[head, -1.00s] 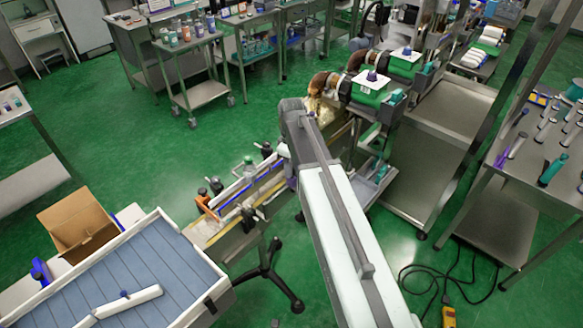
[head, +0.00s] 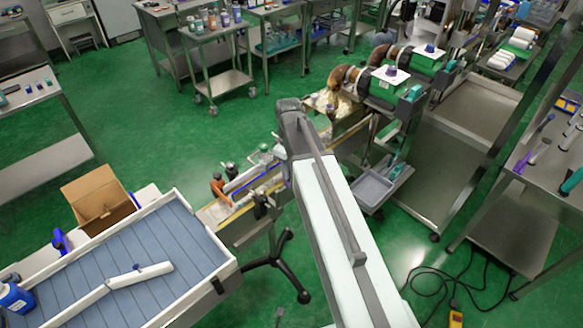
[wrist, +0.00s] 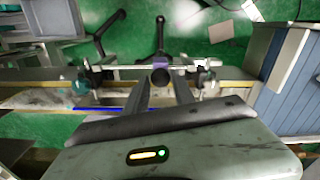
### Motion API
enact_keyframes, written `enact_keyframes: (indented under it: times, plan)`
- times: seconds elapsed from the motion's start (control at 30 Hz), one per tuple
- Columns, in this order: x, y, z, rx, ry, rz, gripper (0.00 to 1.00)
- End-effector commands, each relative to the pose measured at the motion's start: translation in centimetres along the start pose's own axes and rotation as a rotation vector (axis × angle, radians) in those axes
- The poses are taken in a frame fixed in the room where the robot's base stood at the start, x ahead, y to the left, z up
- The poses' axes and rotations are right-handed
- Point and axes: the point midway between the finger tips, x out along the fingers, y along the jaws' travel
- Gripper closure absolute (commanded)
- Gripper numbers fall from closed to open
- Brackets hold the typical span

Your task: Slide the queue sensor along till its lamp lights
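In the wrist view my gripper (wrist: 161,88) has two dark fingers spread apart, one on each side of a dark round knob with a purple body (wrist: 160,75), which may be the queue sensor. I cannot tell whether the fingers touch it. It sits by the conveyor's long rail (wrist: 230,86), which runs across the picture. I cannot make out a lit lamp on it. In the head view my arm hides the gripper and most of this part. The narrow conveyor (head: 235,205) runs up past my arm on its left.
Black clamps (head: 262,205) and an orange-brown part (head: 217,187) stand along the conveyor. A blue slatted tray table (head: 160,240) is at the lower left, with an open cardboard box (head: 98,200) behind it. A grey bin (head: 372,188) stands right of my arm. Cables lie on the floor.

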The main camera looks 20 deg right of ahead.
Motion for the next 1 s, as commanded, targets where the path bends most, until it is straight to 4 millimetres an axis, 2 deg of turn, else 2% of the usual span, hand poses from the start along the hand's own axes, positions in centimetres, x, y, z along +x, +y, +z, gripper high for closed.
enact_keyframes:
  times: [0.33,0.47,0.57,0.83,1.0]
  plan:
    - [-0.1,0.5,0.3,0.01,0.001,0.0,0.52]
    - [-0.8,0.5,0.3,0.01,0.001,0.0,0.52]
    - [-2.0,0.6,0.3,0.01,0.001,0.0,0.52]
    - [-7.0,0.7,0.2,0.01,0.001,0.0,0.52]
    - [-8.2,0.7,0.2,0.01,0.001,0.0,0.52]
